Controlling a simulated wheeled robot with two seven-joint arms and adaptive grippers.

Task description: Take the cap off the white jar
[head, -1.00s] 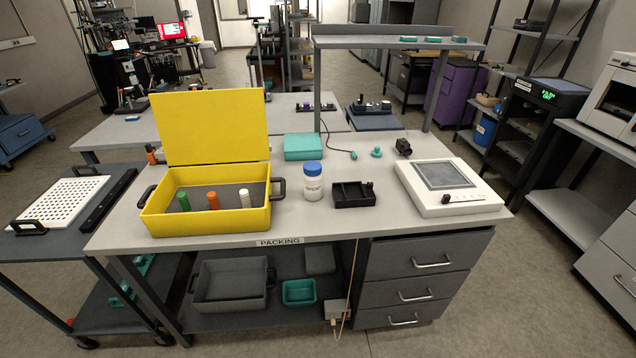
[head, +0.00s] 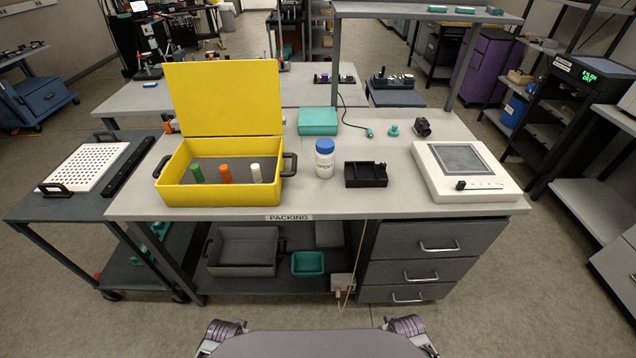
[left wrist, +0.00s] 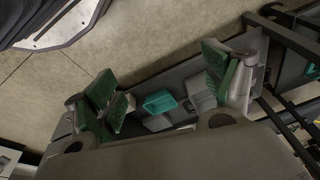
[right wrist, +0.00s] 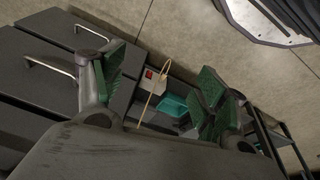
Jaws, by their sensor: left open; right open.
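The white jar (head: 324,165) stands upright on the table, right of the yellow case. Its blue cap (head: 324,146) sits on top. In the left wrist view my left gripper (left wrist: 170,90) is open and empty, its green-padded fingers wide apart. In the right wrist view my right gripper (right wrist: 152,88) is open and empty too. Both are well away from the jar, low in front of the table. The jar is not visible in either wrist view, and neither gripper's fingers show in the head view.
The open yellow case (head: 220,196) holds green, orange and white pegs. A black tray (head: 366,175) stands close right of the jar, a teal box (head: 318,121) behind it. A white device (head: 466,172) is at the right. The table front (head: 330,206) is clear.

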